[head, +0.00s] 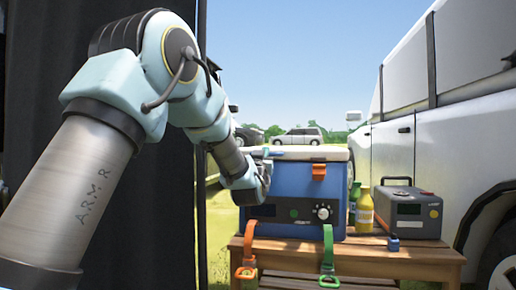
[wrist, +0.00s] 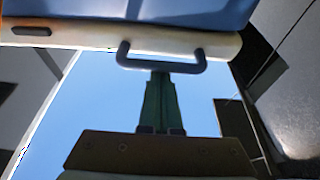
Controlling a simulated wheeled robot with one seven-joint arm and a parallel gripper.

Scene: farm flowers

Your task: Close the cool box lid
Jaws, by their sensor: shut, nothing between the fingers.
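The blue cool box (head: 295,195) stands on a wooden bench, with a dial and small display on its front. Its white lid (head: 310,153) lies about flat across the top; I cannot tell whether it is fully seated. An orange latch (head: 318,172) is at the upper front. My arm reaches to the box's left side, where the fingertips are hard to make out. In the wrist view, my gripper (wrist: 160,78) is shut and empty, its green fingers at a dark handle (wrist: 162,62) on the pale lid edge (wrist: 215,43). Contact is unclear.
On the wooden bench (head: 400,258), a yellow bottle (head: 364,210) and a grey case (head: 406,212) stand right of the box. Orange (head: 247,250) and green (head: 328,250) straps hang in front. A white vehicle (head: 450,120) borders the right; a dark panel (head: 130,220) borders the left.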

